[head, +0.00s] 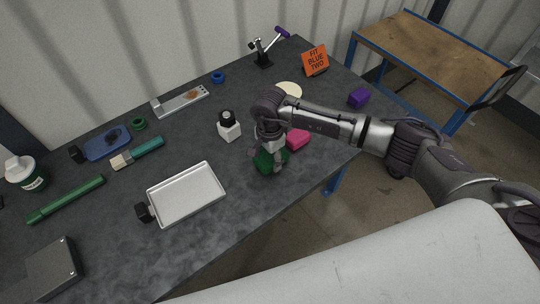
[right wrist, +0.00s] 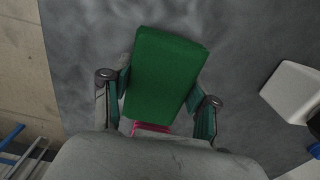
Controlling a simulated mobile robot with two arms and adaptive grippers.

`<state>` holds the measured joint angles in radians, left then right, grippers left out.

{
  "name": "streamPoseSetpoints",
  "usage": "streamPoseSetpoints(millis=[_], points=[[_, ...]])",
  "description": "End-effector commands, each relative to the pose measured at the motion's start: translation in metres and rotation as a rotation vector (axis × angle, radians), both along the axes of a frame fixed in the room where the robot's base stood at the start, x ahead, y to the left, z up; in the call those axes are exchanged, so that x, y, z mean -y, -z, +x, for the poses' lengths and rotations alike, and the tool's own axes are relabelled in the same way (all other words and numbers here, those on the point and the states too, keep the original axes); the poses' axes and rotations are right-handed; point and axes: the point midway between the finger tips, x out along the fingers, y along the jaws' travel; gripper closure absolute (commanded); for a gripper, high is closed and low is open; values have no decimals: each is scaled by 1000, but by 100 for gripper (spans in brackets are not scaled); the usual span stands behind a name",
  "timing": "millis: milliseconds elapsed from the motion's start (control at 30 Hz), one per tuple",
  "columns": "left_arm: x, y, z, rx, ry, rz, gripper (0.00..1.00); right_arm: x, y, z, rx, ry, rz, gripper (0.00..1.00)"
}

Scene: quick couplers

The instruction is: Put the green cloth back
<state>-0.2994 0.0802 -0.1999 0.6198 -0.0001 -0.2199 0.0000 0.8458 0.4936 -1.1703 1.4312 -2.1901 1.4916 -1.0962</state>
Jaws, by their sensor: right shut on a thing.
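The green cloth (right wrist: 163,75) is a folded, block-like green piece between the fingers of my right gripper (right wrist: 158,103) in the right wrist view. In the head view the cloth (head: 264,160) shows at the right gripper (head: 269,158), over the right part of the dark table. My right gripper is shut on it. I cannot tell whether the cloth touches the tabletop. A pink block (head: 298,140) lies just right of the gripper in the head view, and part of it (right wrist: 150,127) shows below the cloth in the wrist view. My left gripper is not in view.
A white tray (head: 187,217) stands left of the gripper on the dark table (head: 240,205). An orange sign (head: 315,60) and a purple block (head: 358,97) stand toward the back right. The table's front edge is close.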

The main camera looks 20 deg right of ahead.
Motion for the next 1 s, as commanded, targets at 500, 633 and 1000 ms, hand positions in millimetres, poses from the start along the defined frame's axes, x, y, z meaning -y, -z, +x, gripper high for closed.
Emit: streamPoseSetpoints(millis=[500,633,1000], points=[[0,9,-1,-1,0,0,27,0,8,0,0,0,0,19],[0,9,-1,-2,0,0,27,0,8,0,0,0,0,16],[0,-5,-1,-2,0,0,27,0,0,-1,-2,1,0,16]])
